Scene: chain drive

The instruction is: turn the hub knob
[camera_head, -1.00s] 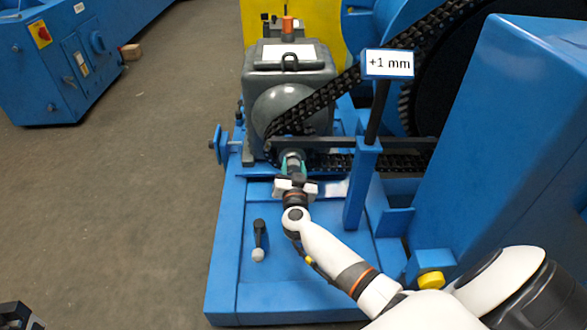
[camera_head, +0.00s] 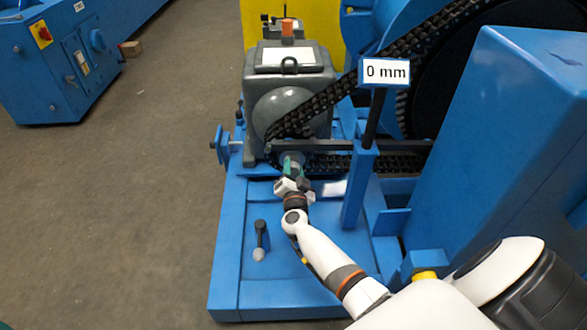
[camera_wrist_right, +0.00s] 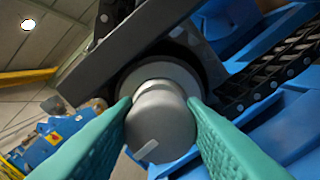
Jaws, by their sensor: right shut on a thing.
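The hub knob (camera_wrist_right: 160,125) is a grey cylinder with a pale line on its face, set on the hub under the chain. In the right wrist view my right gripper (camera_wrist_right: 162,115) has its green fingers on both sides of the knob, shut on it. In the head view the right gripper (camera_head: 290,168) reaches the hub, and the knob is mostly hidden by the fingers. The sign (camera_head: 385,72) on the post reads "0 mm". My left gripper is not in view.
The black chain (camera_head: 330,98) runs up right from the hub past the grey motor housing (camera_head: 288,75). A lever with a pale ball end (camera_head: 259,255) stands on the blue base (camera_head: 225,270). A large blue cover (camera_head: 510,150) stands at right.

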